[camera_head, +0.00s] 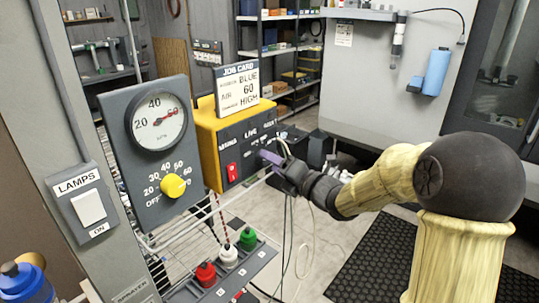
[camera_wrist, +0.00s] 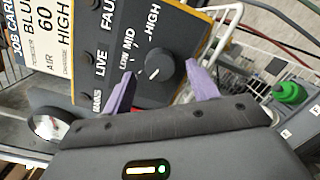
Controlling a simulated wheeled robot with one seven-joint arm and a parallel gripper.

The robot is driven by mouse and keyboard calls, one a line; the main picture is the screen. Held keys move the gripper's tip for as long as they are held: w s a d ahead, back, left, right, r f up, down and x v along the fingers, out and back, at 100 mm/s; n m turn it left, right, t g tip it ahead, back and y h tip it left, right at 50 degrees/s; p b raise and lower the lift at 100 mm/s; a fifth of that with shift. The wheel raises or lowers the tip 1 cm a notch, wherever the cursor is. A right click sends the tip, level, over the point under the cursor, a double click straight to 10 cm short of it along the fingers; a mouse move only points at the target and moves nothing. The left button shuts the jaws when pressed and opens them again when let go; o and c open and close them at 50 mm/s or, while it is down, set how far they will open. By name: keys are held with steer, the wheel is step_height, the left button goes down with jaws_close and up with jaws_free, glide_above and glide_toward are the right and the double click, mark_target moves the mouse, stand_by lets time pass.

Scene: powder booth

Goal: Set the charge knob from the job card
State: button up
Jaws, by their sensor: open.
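The job card (camera_head: 237,88) stands on top of the yellow and dark control box (camera_head: 207,131); it reads BLUE, AIR 60 and HIGH, and part of it shows in the wrist view (camera_wrist: 45,30). The dark round charge knob (camera_wrist: 155,68) sits on the box's front panel beside the labels LOW, MID and HIGH. Its exact pointer setting is hard to tell. My gripper (camera_wrist: 160,72) is open at the panel, its purple fingers on either side of the knob in the wrist view; contact cannot be told. In the head view my gripper (camera_head: 268,158) hides the knob.
Left of the box is a gauge panel (camera_head: 122,105) with its needle near 60 and a yellow knob (camera_head: 173,186). A lamps switch (camera_head: 88,207) is at far left. Red, white and green-capped bottles (camera_head: 248,237) stand below. Thin hoses hang near my gripper.

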steer(key=shift+x, duration=1.1)
steer(key=shift+c, duration=0.2)
steer(key=c, duration=1)
steer(key=shift+o, duration=0.2)
